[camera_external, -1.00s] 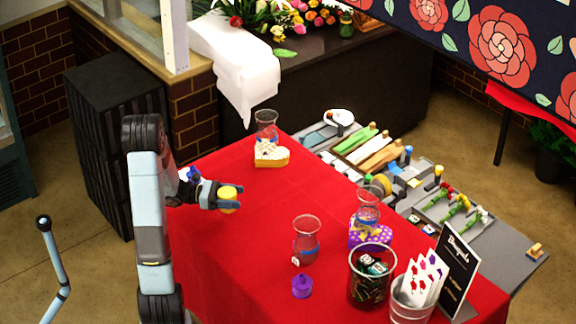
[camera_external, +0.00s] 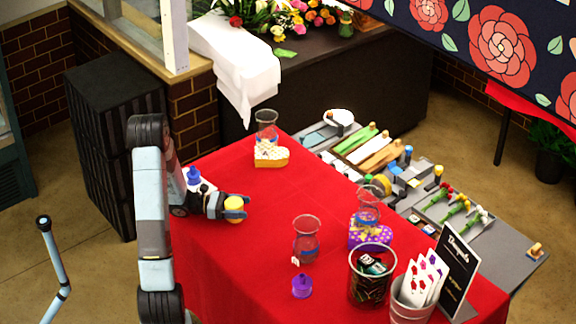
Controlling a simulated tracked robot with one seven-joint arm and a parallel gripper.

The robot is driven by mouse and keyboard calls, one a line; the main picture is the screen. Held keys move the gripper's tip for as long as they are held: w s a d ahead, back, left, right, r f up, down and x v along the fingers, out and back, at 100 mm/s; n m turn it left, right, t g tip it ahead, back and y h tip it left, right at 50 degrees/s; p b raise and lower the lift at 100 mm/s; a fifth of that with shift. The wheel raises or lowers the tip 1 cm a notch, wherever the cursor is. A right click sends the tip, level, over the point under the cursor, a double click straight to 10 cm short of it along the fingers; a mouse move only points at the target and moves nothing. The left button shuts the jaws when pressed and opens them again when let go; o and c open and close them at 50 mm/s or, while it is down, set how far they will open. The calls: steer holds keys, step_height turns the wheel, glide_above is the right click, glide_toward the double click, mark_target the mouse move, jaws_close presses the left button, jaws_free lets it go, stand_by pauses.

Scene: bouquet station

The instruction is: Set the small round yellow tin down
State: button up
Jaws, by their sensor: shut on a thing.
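The small round yellow tin (camera_external: 234,204) is between the fingers of my gripper (camera_external: 236,207), near the left side of the red-covered table (camera_external: 235,262). My gripper is shut on it. The tin is low, close to the red cloth; I cannot tell whether it touches the cloth. Part of the tin is hidden by the fingers.
A glass vase (camera_external: 306,240) and a purple tin (camera_external: 302,286) stand to the right and nearer. A yellow-and-white heart box (camera_external: 270,155) and another vase (camera_external: 266,127) are farther back. A glass bin (camera_external: 370,280) stands at the front right.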

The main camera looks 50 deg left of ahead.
steer(key=shift+f, duration=0.1)
steer(key=o, duration=1.1)
steer(key=v, duration=1.2)
steer(key=shift+r, duration=0.2)
